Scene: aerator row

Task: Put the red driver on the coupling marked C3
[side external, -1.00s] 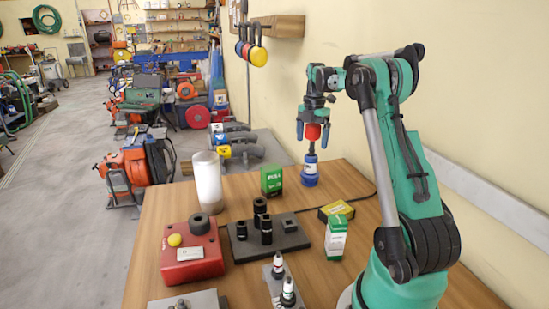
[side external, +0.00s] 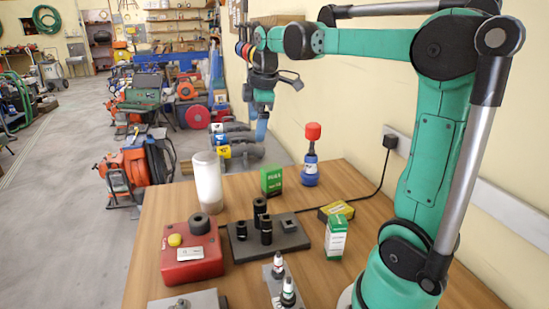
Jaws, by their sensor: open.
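The red driver (side external: 313,132) stands upright on top of a blue coupling (side external: 310,176) at the back right of the table, its dark shaft pointing down into the coupling's neck. The lettering on the coupling is too small to read, so I cannot tell whether it is C3. My gripper (side external: 261,120) is open and empty. It hangs in the air to the left of the driver, clear of it. Its fingers overlap in this view.
A green box (side external: 271,181), a white cylinder (side external: 207,183), a dark plate (side external: 290,240) with black posts, a yellow box (side external: 336,211), a green-and-white box (side external: 336,238) and a red button box (side external: 193,262) stand on the table (side external: 148,240). A cable runs along the table to a wall plug (side external: 390,141).

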